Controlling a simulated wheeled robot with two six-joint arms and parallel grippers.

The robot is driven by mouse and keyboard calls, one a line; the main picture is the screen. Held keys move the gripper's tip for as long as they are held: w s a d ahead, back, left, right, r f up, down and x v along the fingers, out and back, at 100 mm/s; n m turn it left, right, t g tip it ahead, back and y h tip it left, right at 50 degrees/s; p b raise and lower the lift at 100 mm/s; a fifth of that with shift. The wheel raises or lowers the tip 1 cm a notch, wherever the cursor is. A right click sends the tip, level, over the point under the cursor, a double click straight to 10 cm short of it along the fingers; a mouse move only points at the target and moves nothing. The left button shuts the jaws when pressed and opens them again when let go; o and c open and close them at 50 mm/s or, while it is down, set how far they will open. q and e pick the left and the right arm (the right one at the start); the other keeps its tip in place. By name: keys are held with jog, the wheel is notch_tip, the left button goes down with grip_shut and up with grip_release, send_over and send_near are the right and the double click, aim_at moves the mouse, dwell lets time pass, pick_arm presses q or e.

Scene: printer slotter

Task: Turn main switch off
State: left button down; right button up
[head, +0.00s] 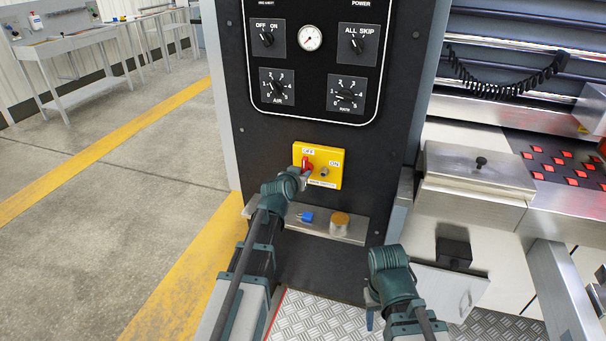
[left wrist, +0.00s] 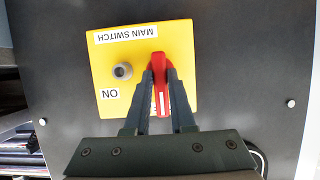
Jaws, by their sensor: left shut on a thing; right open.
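The main switch is a red handle (head: 306,163) on a yellow plate (head: 327,174) low on the black control panel. The plate has an OFF label at upper left and an ON label at right. In the left wrist view the plate (left wrist: 182,38) looks upside down, and the red handle (left wrist: 158,62) stands upright in the picture, with a white mark on its lower part. My left gripper (left wrist: 158,76) is shut on the handle, one finger on each side; it also shows in the head view (head: 305,172). My right gripper (head: 370,310) is open and empty, low and right of the panel.
A metal ledge (head: 358,229) below the switch holds a blue part (head: 307,217) and a gold-topped knob (head: 340,220). Dials and a gauge (head: 310,38) sit above. Machine housing (head: 468,170) stands at right. Open floor (head: 110,190) lies at left.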

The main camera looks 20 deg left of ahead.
dwell(0.5)
pick_arm(q)
jog(key=c, duration=0.8)
grip_release()
jog(key=shift+o, duration=0.2)
jog(key=shift+s, duration=0.1)
pick_arm(e)
jog(key=shift+r, duration=0.1)
